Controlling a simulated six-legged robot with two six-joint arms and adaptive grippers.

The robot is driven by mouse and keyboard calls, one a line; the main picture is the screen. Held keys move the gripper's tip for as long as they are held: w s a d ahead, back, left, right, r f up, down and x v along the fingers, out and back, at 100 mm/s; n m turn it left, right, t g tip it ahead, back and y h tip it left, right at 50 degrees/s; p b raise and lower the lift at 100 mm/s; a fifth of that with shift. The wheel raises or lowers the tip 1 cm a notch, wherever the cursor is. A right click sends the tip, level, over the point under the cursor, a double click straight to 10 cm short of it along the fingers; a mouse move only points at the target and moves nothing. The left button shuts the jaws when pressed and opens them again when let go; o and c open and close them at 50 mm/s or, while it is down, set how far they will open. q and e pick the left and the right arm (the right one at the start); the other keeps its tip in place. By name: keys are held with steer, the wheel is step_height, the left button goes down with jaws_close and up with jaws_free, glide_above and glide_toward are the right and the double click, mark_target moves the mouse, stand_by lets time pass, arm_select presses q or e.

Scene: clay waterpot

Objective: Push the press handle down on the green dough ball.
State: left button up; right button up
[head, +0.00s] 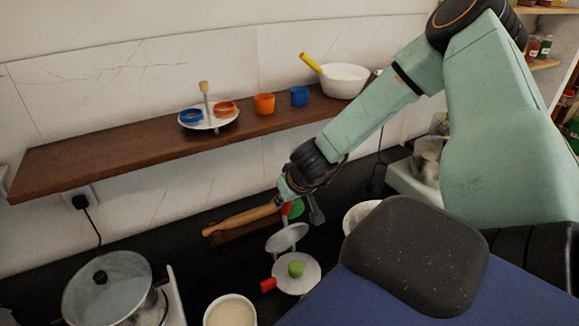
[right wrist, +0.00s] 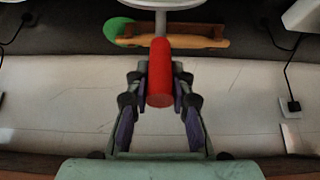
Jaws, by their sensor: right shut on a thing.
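The press is open in the head view. Its white lower plate (head: 311,280) lies on the dark counter with the green dough ball (head: 296,268) on it. Its upper plate (head: 287,238) is raised and tilted above and behind the ball, apart from it. My right gripper (head: 292,196) is at the raised end of the press, its fingers partly hidden. In the right wrist view my right gripper (right wrist: 160,88) is shut on the red press handle (right wrist: 160,70), with one finger on each side. My left gripper is not in view.
A wooden rolling pin (head: 240,220) lies just behind the press, beside a green round thing (right wrist: 118,30). A pot (head: 108,285) and a pale-filled bowl (head: 230,312) stand to the left. A wooden shelf (head: 120,163) with cups and bowls runs above.

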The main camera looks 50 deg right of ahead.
steer(key=shift+s+a+f+p, duration=0.15)
steer(key=shift+s+p, duration=0.1)
steer(key=shift+s, duration=0.2)
steer(key=shift+s+a+r+p, duration=0.1)
steer(key=shift+s+p, duration=0.1)
steer(key=shift+s, duration=0.2)
steer(key=shift+s+a+f, duration=0.2)
steer(key=shift+s+a, duration=0.05)
steer(key=shift+s, duration=0.5)
steer(key=shift+s+a+f, duration=0.15)
steer(key=shift+s+f, duration=0.05)
steer(key=shift+s, duration=0.2)
steer(key=shift+s+a+f, duration=0.15)
steer(key=shift+s, duration=0.35)
jaws_close()
steer(key=shift+s+a+f, duration=0.2)
steer(key=shift+s+f, duration=0.05)
steer(key=shift+s, duration=0.45)
steer(key=o, duration=1)
jaws_free()
